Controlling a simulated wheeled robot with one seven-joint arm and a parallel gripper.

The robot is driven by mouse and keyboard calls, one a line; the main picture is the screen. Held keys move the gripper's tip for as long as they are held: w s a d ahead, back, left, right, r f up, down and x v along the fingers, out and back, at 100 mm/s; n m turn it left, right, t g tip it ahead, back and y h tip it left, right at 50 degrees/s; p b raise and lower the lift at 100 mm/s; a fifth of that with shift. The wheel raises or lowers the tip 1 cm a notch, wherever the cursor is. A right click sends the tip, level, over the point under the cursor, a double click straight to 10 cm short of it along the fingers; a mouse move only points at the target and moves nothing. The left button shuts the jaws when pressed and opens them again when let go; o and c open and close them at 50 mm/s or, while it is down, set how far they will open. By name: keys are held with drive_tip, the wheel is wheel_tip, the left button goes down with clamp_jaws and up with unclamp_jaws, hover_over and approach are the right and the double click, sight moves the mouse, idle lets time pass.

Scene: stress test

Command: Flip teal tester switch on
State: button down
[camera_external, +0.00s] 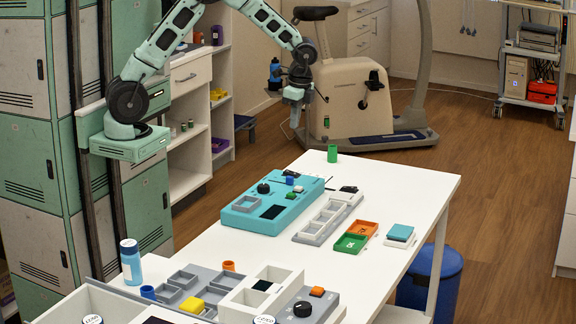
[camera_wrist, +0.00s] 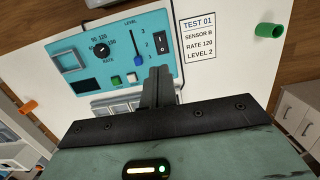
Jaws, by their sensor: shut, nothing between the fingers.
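The teal tester (camera_external: 310,186) lies on the white table. In the wrist view its teal panel (camera_wrist: 120,62) carries a black rocker switch (camera_wrist: 161,42) marked I and O, next to a blue level slider (camera_wrist: 138,60). Which side of the rocker is pressed is too small to tell. A black dial (camera_wrist: 101,50), a green button (camera_wrist: 115,80) and a white button (camera_wrist: 131,78) are also on it. My gripper (camera_external: 293,118) is above the far end of the table, apart from the tester. Its fingers (camera_wrist: 158,72) are shut and empty, appearing just below the switch in the wrist view.
A card (camera_wrist: 199,38) reads TEST 01, sensor B, rate 120, level 2. A green cylinder (camera_external: 332,153) stands near the far table edge. A grey tray (camera_external: 318,229) and orange and green trays (camera_external: 350,243) lie right of the tester.

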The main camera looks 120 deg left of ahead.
sight(288, 171)
idle(0.3)
drive_tip(key=f+p, duration=0.1)
drive_tip(key=f, duration=0.3)
drive_tip(key=s+f, duration=0.1)
drive_tip(key=f, duration=0.4)
drive_tip(key=s+f+p, duration=0.1)
drive_tip(key=f, duration=0.3)
drive_tip(key=shift+f+p, duration=0.35)
drive_tip(key=shift+f, duration=0.05)
drive_tip(key=shift+s+f+t, duration=0.25)
drive_tip(key=shift+f+t, duration=0.05)
drive_tip(key=shift+t, duration=0.1)
drive_tip(key=shift+w, duration=0.2)
